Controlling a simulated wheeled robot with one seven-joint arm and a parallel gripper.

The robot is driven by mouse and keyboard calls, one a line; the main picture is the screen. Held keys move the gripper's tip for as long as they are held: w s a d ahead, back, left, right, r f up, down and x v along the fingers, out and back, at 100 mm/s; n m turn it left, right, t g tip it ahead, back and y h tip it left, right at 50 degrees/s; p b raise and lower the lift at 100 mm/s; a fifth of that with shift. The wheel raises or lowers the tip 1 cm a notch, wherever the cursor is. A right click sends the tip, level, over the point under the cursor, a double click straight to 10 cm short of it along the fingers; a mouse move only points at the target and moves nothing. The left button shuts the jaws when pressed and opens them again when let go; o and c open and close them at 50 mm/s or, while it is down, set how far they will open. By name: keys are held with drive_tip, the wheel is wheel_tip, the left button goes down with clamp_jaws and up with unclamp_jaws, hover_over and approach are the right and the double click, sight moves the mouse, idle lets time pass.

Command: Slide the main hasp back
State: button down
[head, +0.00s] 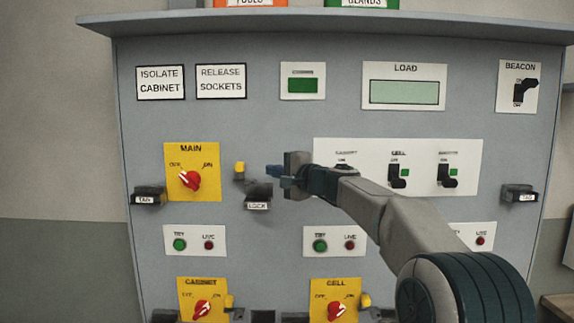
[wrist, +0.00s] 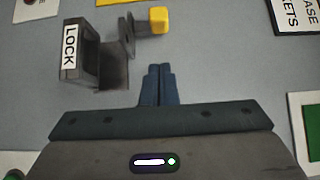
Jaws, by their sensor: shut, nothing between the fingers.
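The yellow MAIN panel (head: 207,188) carries a red rotary switch (head: 190,180) between OFF and ON marks. Just right of it is the main hasp, with a yellow block (head: 240,168); in the wrist view the yellow block (wrist: 158,20) joins a grey plate (wrist: 127,37). A dark holder marked LOCK (head: 257,206) is below right of the hasp; it also shows in the wrist view (wrist: 70,48). My gripper (head: 273,171) is shut and empty, right of the yellow block and apart from it. Its closed fingertips (wrist: 157,72) point towards the hasp.
A dark TAG holder (head: 148,196) sticks out left of the MAIN panel. TRY and LIVE indicators (head: 194,241) are below it. A white panel with switches (head: 470,160) lies behind my arm at right. CABINET (head: 202,300) and CELL (head: 335,300) panels are lower down.

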sight(244, 168)
drive_tip(key=a, duration=0.1)
drive_tip(key=w+a+p, duration=0.1)
drive_tip(key=a, duration=0.1)
drive_tip(key=a+p, duration=0.1)
drive_tip(key=a, duration=0.1)
drive_tip(key=shift+w+a+r, duration=0.1)
drive_tip(key=shift+w, duration=0.15)
drive_tip(key=shift+w+a, duration=0.1)
drive_tip(key=shift+a, duration=0.1)
drive_tip(key=a+b, duration=0.1)
drive_tip(key=a, duration=0.4)
drive_tip(key=shift+a+b, duration=0.15)
drive_tip(key=shift+b, duration=0.2)
